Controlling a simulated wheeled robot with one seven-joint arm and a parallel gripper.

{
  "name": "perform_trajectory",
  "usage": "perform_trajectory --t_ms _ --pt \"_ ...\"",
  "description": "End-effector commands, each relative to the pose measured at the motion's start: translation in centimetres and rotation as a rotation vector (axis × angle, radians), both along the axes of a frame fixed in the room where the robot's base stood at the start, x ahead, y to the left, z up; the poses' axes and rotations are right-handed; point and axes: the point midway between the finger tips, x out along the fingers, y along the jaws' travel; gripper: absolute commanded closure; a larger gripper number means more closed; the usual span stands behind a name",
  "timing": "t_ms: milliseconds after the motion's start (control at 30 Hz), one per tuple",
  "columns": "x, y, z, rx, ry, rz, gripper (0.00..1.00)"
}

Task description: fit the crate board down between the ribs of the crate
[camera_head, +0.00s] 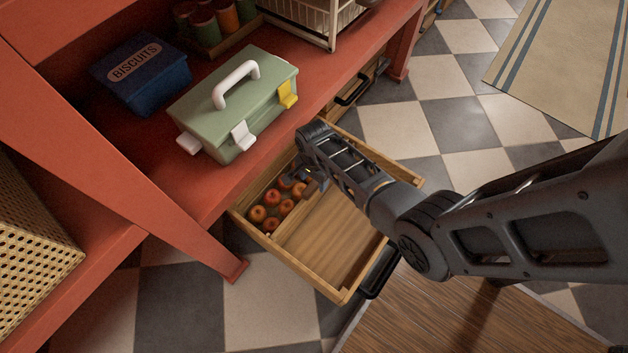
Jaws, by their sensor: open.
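The crate is a pale wooden open drawer-like box (320,288), pulled out from under the red shelf. Several red-orange apples (258,214) lie in its left part; the right part has a bare wooden floor. A straight wooden edge runs between the apples and the bare part; it may be the crate board, but I cannot tell whether it stands seated between ribs. The ribs are too small to make out. My gripper (312,179) is open, low over the crate by the apples, partly hidden by my wrist. I see nothing held in it.
On the red shelf stand a green box (238,112) with a white handle, a blue biscuit tin (142,76), several jars and a white wire rack (318,22). A closed drawer (352,90) is beyond the crate. A woven panel (35,245) is at left.

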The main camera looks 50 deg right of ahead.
Motion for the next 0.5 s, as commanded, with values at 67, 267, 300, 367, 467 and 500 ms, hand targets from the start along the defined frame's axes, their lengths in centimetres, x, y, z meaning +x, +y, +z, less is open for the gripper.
perform_trajectory --t_ms 67,267,300,367,467,500 --pt "-0.1 0.0 1.6 0.000 0.000 0.000 0.38" --pt "0.0 0.0 3.0 0.000 0.001 0.000 0.38" --pt "0.0 0.0 3.1 0.000 0.000 0.000 0.38" --pt "0.0 0.0 3.1 0.000 0.000 0.000 0.38" --pt "0.0 0.0 3.1 0.000 0.001 0.000 0.38" --pt "0.0 0.0 3.1 0.000 0.001 0.000 0.38"
